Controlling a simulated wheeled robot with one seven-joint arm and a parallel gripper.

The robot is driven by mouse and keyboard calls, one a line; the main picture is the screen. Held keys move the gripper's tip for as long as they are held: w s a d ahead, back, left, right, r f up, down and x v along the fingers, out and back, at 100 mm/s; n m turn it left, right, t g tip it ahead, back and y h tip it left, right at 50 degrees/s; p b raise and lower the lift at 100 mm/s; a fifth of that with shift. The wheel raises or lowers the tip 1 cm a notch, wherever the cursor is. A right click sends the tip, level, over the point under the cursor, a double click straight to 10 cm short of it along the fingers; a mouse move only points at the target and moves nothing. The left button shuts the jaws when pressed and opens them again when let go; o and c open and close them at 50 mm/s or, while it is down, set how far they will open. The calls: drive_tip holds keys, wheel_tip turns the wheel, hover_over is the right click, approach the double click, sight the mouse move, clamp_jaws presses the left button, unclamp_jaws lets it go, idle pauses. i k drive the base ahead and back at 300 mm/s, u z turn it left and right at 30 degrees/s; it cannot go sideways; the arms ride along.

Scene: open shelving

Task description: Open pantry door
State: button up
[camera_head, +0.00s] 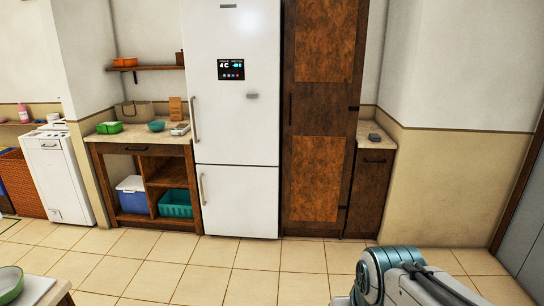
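A tall dark brown wooden pantry door (317,150) stands shut just right of the white refrigerator. It has lighter rust-brown panels at top and bottom. A thin dark vertical handle (290,108) is on its left edge, and dark hinge-like fittings (353,108) are on its right edge. Part of my arm shows at the bottom right, well in front of the pantry and apart from it. My gripper's fingers are not visible.
The white refrigerator (236,130) adjoins the pantry on the left. A low brown cabinet (372,190) adjoins it on the right, before a beige wall. A counter corner (45,292) is at bottom left. The tiled floor (240,270) before the pantry is clear.

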sight(325, 41)
drive_tip(key=u, duration=0.15)
drive_tip(key=i, duration=3.1)
drive_tip(key=u, duration=0.2)
